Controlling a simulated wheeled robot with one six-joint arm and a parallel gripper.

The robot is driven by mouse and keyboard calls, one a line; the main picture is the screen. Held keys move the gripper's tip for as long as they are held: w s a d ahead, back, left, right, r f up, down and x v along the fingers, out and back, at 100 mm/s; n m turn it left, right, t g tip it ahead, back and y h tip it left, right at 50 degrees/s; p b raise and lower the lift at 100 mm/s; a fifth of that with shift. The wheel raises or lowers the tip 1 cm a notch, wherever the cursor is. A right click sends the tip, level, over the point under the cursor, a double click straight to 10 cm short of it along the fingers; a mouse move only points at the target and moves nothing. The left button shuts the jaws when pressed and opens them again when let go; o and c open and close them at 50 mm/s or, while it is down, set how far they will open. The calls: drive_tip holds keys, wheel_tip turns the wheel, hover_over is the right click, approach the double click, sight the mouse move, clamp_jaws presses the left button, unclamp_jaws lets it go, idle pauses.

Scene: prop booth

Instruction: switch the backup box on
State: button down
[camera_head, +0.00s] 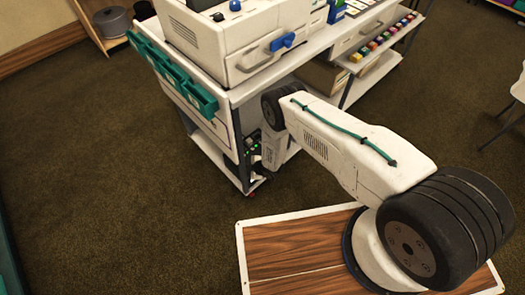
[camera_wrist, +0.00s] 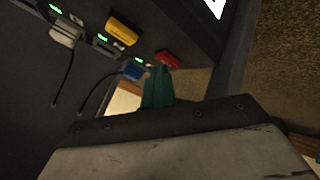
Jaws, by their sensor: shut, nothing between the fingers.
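A dark unit with small green lights (camera_head: 254,148) sits low at the end of the cart in the head view; I take it for the backup box but no label is readable. In the wrist view its dark face (camera_wrist: 35,75) carries several lit green indicators, a yellow block (camera_wrist: 122,31), a red block (camera_wrist: 168,59), a blue piece (camera_wrist: 134,71) and a white plug (camera_wrist: 64,33) with a cable. My gripper (camera_wrist: 158,85), with teal fingers, is shut and empty. Its tips are close below the red block; I cannot tell whether they touch. My arm hides it in the head view.
The white cart (camera_head: 318,40) stands above and beside my gripper, with teal bins (camera_head: 198,97) on its end. Two thin black cables hang across the dark face in the wrist view. Brown carpet (camera_head: 120,150) is free at the left.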

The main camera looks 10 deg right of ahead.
drive_tip(key=shift+r, duration=0.4)
wheel_tip(320, 180, up, 6)
drive_tip(key=shift+f, duration=0.1)
idle(0.6)
drive_tip(key=shift+d, duration=0.1)
idle(0.3)
